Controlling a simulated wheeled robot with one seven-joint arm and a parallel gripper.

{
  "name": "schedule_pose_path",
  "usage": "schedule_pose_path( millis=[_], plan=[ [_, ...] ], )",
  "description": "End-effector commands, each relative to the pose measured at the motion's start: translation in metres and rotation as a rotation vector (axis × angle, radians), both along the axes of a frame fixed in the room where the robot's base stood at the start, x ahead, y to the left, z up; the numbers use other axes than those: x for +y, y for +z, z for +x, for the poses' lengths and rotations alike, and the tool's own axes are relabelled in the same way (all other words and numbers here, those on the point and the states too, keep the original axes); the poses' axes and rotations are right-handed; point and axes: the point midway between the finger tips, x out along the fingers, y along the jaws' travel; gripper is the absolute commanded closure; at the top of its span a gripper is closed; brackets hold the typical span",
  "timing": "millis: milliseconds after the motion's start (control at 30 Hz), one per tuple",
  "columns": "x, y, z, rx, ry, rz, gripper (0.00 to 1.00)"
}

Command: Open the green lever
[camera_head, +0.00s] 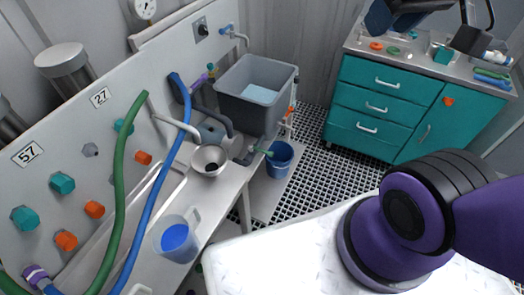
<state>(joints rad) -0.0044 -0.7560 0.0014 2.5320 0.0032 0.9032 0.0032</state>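A small green lever (265,152) sits at the grey drain fitting (248,156) low in front of the grey tank (257,94). It points right, over or beside the rim of the blue bucket (280,158); its exact angle is too small to tell. My purple arm (420,210) fills the lower right. Dark parts, apparently my wrist and gripper (410,14), are cut off by the top edge at the upper right, well away from the lever. The fingertips do not show clearly, so I cannot tell their opening.
A metal bowl (209,160) and a measuring jug (177,238) with blue liquid stand on the bench left of the lever. Green hose (122,180) and blue hose (160,180) hang farther left. A teal cabinet (385,108) stands behind. Grated floor (325,175) is open between.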

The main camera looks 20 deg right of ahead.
Motion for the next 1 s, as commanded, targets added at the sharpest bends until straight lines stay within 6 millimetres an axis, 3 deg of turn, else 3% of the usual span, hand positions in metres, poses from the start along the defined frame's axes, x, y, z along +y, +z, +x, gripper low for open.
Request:
schedule_pose_path(
  millis=[33, 167, 567, 767, 1000],
  plan=[
    [0.001, -0.001, 0.005, 0.004, 0.005, 0.001, 0.72],
    [0.004, -0.006, 0.031, 0.004, 0.026, 0.007, 1.0],
    [0.024, -0.055, 0.145, -0.009, 0.107, 0.014, 1.0],
    [0.037, -0.095, 0.196, -0.018, 0.14, 0.002, 1.0],
    [0.053, -0.155, 0.247, -0.03, 0.177, -0.025, 1.0]
  ],
)
